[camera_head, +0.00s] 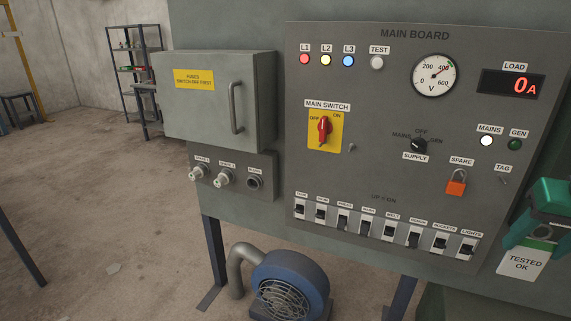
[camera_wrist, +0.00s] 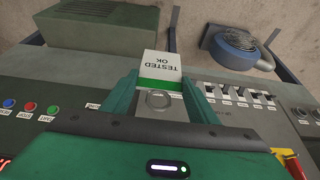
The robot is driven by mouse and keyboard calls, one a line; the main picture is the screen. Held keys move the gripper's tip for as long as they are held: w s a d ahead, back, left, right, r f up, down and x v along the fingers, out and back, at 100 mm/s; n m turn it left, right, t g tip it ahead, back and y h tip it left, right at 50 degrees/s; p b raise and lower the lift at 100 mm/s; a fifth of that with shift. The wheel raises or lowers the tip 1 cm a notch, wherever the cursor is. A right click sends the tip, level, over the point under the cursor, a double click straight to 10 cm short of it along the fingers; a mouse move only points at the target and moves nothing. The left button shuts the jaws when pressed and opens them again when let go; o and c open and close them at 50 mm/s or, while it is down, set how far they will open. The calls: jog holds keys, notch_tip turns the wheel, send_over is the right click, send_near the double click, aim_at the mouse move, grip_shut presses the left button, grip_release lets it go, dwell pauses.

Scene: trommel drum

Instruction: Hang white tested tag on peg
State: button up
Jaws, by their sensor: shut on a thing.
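The white tag (camera_head: 522,262) reads TESTED OK and has a green band. It hangs from my gripper (camera_head: 538,225) at the right edge of the head view, in front of the board's lower right corner. In the wrist view the tag (camera_wrist: 160,66) sits between the fingers of my gripper (camera_wrist: 160,80), which is shut on it. A grey ring shows just below the tag's green band there. The small peg (camera_head: 503,181) is under the TAG label on the main board, up and left of my gripper. The tag is apart from the peg.
The main board (camera_head: 370,90) carries a red main switch (camera_head: 324,130), a supply knob (camera_head: 419,145), an orange padlock (camera_head: 456,182) left of the peg and a row of breakers (camera_head: 390,230). A blue blower (camera_head: 290,280) stands below. A grey fuse box (camera_head: 215,100) is at left.

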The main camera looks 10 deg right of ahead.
jog(key=shift+s+a, duration=0.5)
jog(key=shift+s, duration=0.35)
jog(key=shift+s+a, duration=0.55)
jog(key=shift+s, duration=0.25)
jog(key=shift+s+a, duration=0.5)
jog(key=shift+s, duration=0.35)
